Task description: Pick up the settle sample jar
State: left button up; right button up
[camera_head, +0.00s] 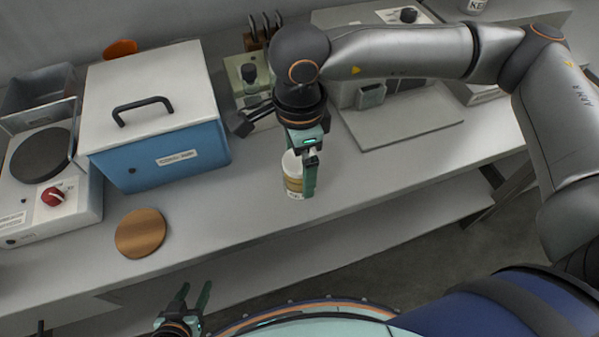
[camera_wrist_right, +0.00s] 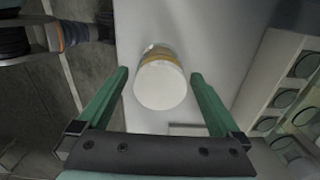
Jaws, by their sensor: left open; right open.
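The settle sample jar (camera_head: 292,176) stands upright on the bench near its front edge. It has a white lid, a yellowish-tan band and a label low on its side. My right gripper (camera_head: 310,180) is open and points down at the jar, with one finger in front of the jar's right side. In the right wrist view the white lid of the jar (camera_wrist_right: 161,84) shows between the two open fingers of my right gripper (camera_wrist_right: 162,85); I see no contact. My left gripper (camera_head: 195,297) is open and empty, low in front of the bench.
A blue box with a white lid and black handle (camera_head: 155,110) stands left of the jar. A round wooden disc (camera_head: 140,233) lies at the front edge. A hotplate unit with a red knob (camera_head: 50,185) is far left. A grey flat plate (camera_head: 400,120) lies to the right.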

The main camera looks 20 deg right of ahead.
jog(key=shift+r, duration=0.1)
jog(key=c, duration=1.5)
